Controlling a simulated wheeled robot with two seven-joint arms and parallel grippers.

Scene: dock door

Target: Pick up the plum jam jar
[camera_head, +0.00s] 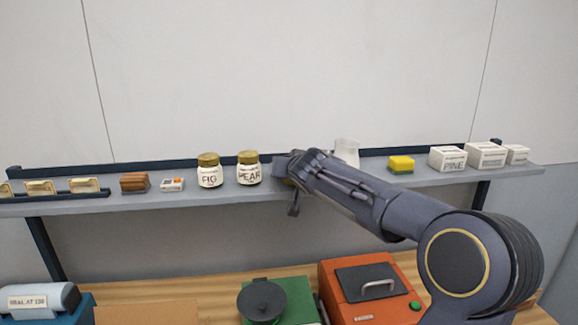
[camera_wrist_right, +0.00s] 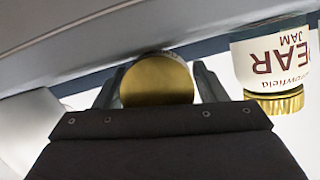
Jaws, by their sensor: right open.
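My right gripper (camera_head: 290,170) is at the shelf, just right of the pear jam jar (camera_head: 249,168). In the right wrist view its two fingers (camera_wrist_right: 157,85) stand open on either side of a jar with a round gold lid (camera_wrist_right: 157,78). The lid faces the camera and the jar's label is hidden, so I cannot read whether it is plum. In the head view my gripper covers nearly all of this jar. The pear jar also shows close by in the wrist view (camera_wrist_right: 268,55). My left gripper is not in view.
The shelf (camera_head: 335,183) also holds a fig jar (camera_head: 210,171) left of the pear jar. A red machine (camera_head: 372,290) stands on the bench below.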

